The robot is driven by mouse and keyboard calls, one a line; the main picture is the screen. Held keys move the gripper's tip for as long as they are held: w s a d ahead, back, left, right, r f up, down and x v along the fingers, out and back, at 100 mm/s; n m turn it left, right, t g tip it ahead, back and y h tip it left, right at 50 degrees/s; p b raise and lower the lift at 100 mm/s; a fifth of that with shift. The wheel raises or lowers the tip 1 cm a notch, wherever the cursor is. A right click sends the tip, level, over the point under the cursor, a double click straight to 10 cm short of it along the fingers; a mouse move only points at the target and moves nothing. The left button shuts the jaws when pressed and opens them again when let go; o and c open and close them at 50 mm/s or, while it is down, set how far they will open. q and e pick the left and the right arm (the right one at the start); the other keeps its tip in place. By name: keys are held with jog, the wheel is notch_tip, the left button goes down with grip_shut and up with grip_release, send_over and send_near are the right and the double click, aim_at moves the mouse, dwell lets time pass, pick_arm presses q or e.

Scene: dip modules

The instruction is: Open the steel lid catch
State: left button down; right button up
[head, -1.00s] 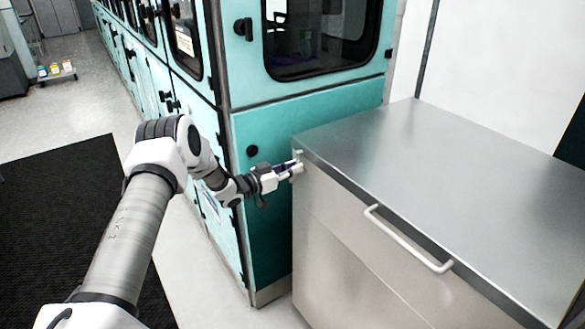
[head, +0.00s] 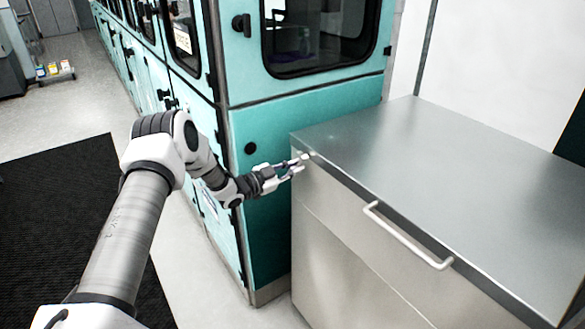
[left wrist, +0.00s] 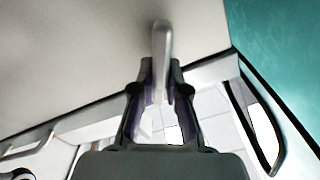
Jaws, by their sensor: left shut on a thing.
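The steel lid catch (head: 304,157) is a small pale lever at the near-left upper corner of the steel chest (head: 340,262), just under the lid (head: 430,150). My left gripper (head: 297,168) reaches it from the left and is shut on it. In the left wrist view the catch (left wrist: 161,45) is a rounded grey lever that sticks out between the two fingertips of the left gripper (left wrist: 161,75). The catch's base is hidden. The lid lies flat on the chest. My right gripper is not in view.
A pale bar handle (head: 408,238) runs along the front edge of the chest. A teal cabinet (head: 300,115) with a dark window stands close behind and left of it. A black mat (head: 60,220) lies on the floor at the left.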

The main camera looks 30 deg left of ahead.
pick_arm(q)
jog(key=m, duration=0.4)
jog(key=shift+s+d+f+m+b, duration=0.15)
jog(key=shift+d+f+m+b, duration=0.15)
jog(key=shift+d+f+b, duration=0.1)
jog(key=m, duration=0.2)
jog(key=m+b, duration=0.1)
jog(key=m, duration=0.2)
jog(key=shift+s+d+f, duration=0.1)
jog(key=shift+d+f, duration=0.05)
jog(key=shift+f, duration=0.25)
jog(key=c, duration=1.2)
grip_release()
jog(key=shift+o, duration=0.2)
